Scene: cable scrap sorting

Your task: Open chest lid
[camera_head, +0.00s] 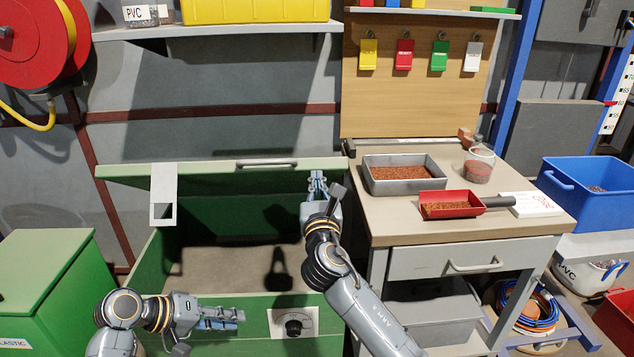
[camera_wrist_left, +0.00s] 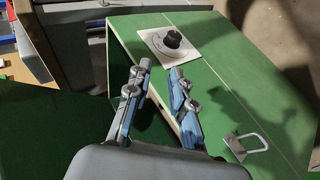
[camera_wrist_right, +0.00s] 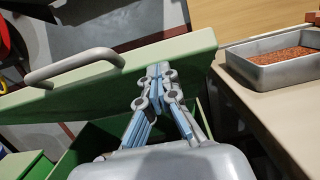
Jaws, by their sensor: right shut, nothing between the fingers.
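The green chest (camera_head: 152,262) stands at the left of the workbench with its lid (camera_head: 215,170) raised, so I see into the open inside. The lid has a grey bar handle (camera_head: 267,162), also in the right wrist view (camera_wrist_right: 75,66). My right gripper (camera_head: 318,180) is shut and empty, up at the lid's right part; in the right wrist view its fingertips (camera_wrist_right: 157,70) are at the lid's lower edge, contact unclear. My left gripper (camera_head: 240,316) is in front of the chest, left of the black dial (camera_head: 294,326). In the left wrist view its fingers (camera_wrist_left: 160,68) are apart with nothing between.
The workbench (camera_head: 400,228) at right holds a grey tray (camera_head: 368,180) of granules, a red scoop (camera_head: 450,205) and a clear cup (camera_head: 479,165). A green bin (camera_head: 45,280) stands at left. A shelf (camera_head: 230,30) hangs above the chest.

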